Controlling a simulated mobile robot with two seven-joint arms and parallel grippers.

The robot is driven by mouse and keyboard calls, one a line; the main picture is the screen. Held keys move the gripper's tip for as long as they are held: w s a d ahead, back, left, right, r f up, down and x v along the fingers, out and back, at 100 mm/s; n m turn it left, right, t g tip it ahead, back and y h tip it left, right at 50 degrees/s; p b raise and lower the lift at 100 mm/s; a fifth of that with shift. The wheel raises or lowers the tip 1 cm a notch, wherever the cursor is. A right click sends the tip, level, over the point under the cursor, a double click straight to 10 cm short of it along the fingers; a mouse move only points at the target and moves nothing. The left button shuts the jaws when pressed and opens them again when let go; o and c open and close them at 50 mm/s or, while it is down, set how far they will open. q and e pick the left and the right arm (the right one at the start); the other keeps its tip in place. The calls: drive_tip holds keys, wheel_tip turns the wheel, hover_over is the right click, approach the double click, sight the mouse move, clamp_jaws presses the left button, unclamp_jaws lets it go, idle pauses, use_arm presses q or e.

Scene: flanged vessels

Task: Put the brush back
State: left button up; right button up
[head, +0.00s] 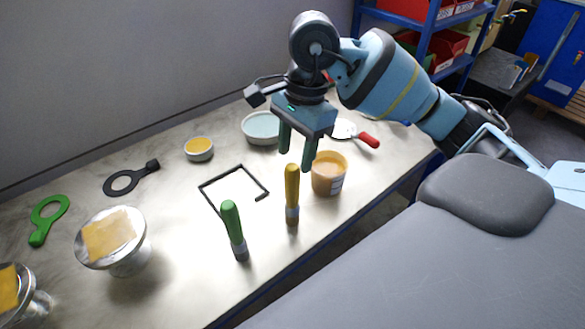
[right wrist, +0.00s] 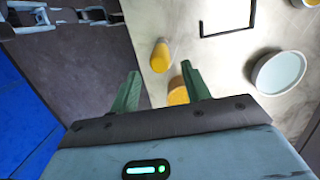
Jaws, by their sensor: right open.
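A brush with a yellow handle (head: 292,184) stands upright, grey ferrule down, on the bench. A green-handled brush (head: 233,224) stands to its left, slightly tilted. My right gripper (head: 296,160) is open and empty, pointing down, with its fingertips near the top of the yellow handle in the head view. In the right wrist view the yellow handle (right wrist: 160,56) shows just past the fingertips (right wrist: 160,74), not between them. A tub with orange contents (head: 328,174) stands right of the yellow brush; one finger partly covers it in the right wrist view (right wrist: 177,97). My left gripper is not in view.
A pale bowl (head: 261,128) and small yellow-filled dish (head: 198,149) stand behind. A red-handled scraper (head: 368,140) lies behind the tub. Flanged vessels (head: 125,254) stand at left. The front edge is close.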

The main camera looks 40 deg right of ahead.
drive_tip(key=shift+d+r, duration=0.2)
drive_tip(key=shift+r, duration=1)
drive_tip(key=shift+d+r, duration=0.2)
drive_tip(key=shift+r, duration=0.95)
